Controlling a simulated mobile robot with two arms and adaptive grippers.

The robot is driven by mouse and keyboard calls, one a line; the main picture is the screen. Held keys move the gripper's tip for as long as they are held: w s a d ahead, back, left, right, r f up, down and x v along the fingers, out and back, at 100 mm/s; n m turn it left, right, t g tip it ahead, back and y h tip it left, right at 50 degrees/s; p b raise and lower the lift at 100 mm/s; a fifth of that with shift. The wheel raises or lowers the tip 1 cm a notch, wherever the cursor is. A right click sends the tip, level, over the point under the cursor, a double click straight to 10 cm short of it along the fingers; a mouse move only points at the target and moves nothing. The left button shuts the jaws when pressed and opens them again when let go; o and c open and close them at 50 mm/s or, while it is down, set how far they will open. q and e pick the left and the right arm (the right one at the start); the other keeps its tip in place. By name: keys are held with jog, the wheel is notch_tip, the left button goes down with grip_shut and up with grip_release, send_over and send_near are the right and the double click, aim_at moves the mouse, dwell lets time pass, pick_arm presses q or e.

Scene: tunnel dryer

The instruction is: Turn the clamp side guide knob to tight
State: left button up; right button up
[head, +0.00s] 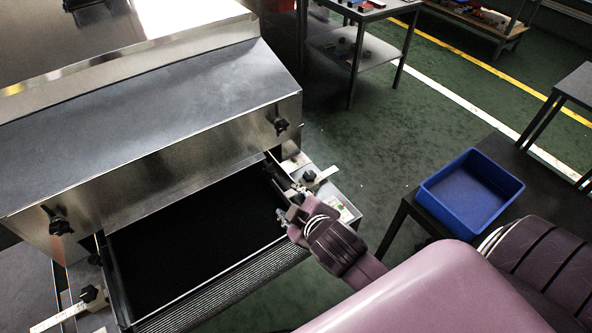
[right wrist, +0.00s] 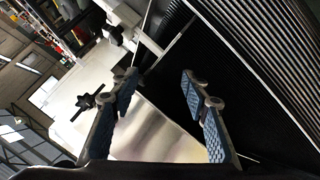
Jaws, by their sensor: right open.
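Two black side guide knobs sit by white scale strips at the dryer's belt opening. The right-hand knob (head: 308,177) is near my right gripper (head: 284,203), the other knob (head: 90,294) at the lower left. My right gripper is open over the right edge of the belt, just in front of the nearer knob and apart from it. In the right wrist view its blue-padded fingers (right wrist: 160,78) are spread with nothing gripped. A black knob (right wrist: 115,35) beside a white bracket shows beyond the left finger; it looks like the nearer guide knob. My left gripper is not in view.
The metal hood (head: 190,95) stands behind the belt, with a black knob (head: 281,126) at the right of its face and another (head: 57,222) at the left. The dark belt (head: 190,245) is empty. A blue bin (head: 470,193) sits on a table at right.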

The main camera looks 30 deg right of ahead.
jog(key=w+a+r+n+t+y, duration=0.2)
jog(key=w+a+r+n+t, duration=0.15)
jog(key=w+r+n, duration=0.4)
jog(key=w+a+r+n+t+y, duration=0.25)
jog(key=w+r+n+t, duration=0.2)
jog(key=r, duration=0.65)
jog(key=a+r+n+y, duration=0.7)
jog(key=a+n, duration=0.1)
jog(key=n, duration=0.2)
jog(key=s+a+n+g+y, duration=0.3)
jog(key=a+n+g+y, duration=0.3)
jog(key=n, duration=0.6)
jog(key=n+g+h, duration=1.3)
jog(key=n+h, duration=0.3)
jog(key=n, duration=0.7)
send_over(310, 174)
notch_tip(310, 174, down, 19)
jog(key=shift+r, duration=0.1)
notch_tip(310, 174, down, 8)
jog(key=shift+r+p, duration=0.15)
jog(key=shift+p, duration=0.9)
